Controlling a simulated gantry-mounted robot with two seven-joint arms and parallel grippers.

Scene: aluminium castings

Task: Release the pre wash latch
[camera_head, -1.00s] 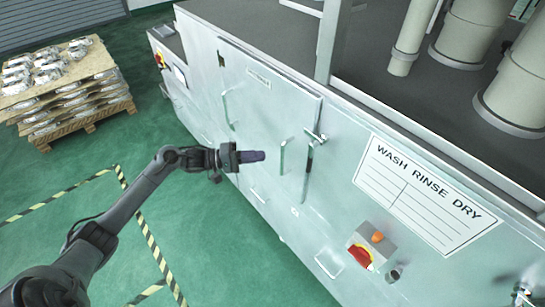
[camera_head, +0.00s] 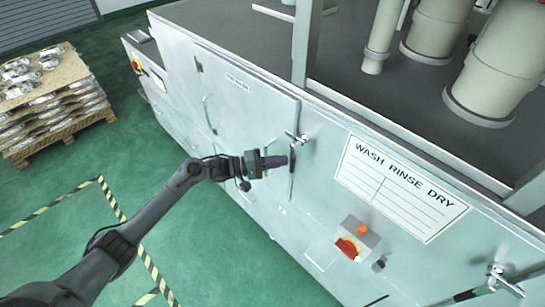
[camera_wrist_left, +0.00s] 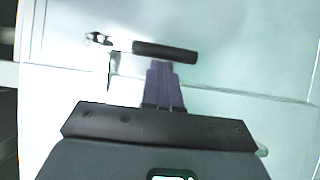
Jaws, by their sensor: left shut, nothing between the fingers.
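The pre wash door (camera_head: 240,110) is a pale metal panel with a small label near its top; it looks closed. Its latch (camera_head: 297,138) sits at the door's right edge, with a metal pivot and a black grip (camera_head: 292,163) hanging down. My left gripper (camera_head: 284,161) is shut and empty, with its purple fingertips at the black grip. In the left wrist view the black grip (camera_wrist_left: 165,52) lies across the picture just beyond the fingertips (camera_wrist_left: 162,66). Whether they touch it is unclear. My right gripper is not in view.
A second latch (camera_head: 497,281) is at the lower right, with dark parts beside it. A red and yellow switch (camera_head: 348,247) and the white WASH RINSE DRY sign (camera_head: 398,187) are right of the door. A pallet of castings (camera_head: 50,100) stands far left.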

